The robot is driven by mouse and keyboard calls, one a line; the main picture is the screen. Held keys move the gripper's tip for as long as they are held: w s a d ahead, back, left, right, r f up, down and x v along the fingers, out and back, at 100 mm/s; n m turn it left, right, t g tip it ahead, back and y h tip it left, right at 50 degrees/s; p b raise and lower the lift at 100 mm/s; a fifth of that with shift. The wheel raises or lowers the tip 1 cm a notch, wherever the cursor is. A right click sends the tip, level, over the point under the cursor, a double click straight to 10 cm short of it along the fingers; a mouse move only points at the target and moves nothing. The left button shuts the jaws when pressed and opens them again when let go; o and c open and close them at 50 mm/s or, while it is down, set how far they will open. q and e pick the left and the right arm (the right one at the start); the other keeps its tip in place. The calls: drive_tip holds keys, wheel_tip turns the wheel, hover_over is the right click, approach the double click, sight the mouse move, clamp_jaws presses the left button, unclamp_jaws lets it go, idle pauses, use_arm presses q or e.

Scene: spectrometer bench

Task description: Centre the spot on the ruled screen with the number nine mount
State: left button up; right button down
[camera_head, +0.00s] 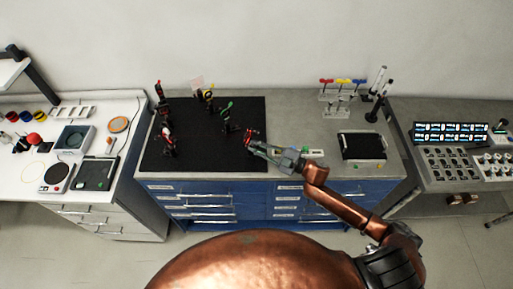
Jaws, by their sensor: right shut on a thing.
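My right gripper (256,145) is at the right edge of the black optical board (200,160), at a small mount with red parts (248,134). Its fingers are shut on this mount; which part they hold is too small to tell. Other mounts stand upright on the board: a red and white one (167,135), a green and black one (227,112), a yellow and black one (209,97) and a red and black one (160,95). A pale pinkish plate (197,82) stands at the back. I cannot read any mount number or make out a spot. My left gripper is out of view.
A black tray (362,146) lies on the grey bench right of my gripper. A rack with red, blue and yellow items (341,83) and a dark stand (376,103) are behind it. A white side bench (135,105) adjoins at left. The board's front middle is clear.

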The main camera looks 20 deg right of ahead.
drive_tip(key=shift+n, duration=0.3)
drive_tip(key=c, duration=1.9)
unclamp_jaws()
drive_tip(key=shift+c, duration=0.2)
drive_tip(key=v, duration=1.2)
drive_tip(key=shift+s+f, duration=0.1)
drive_tip(key=shift+s, duration=0.05)
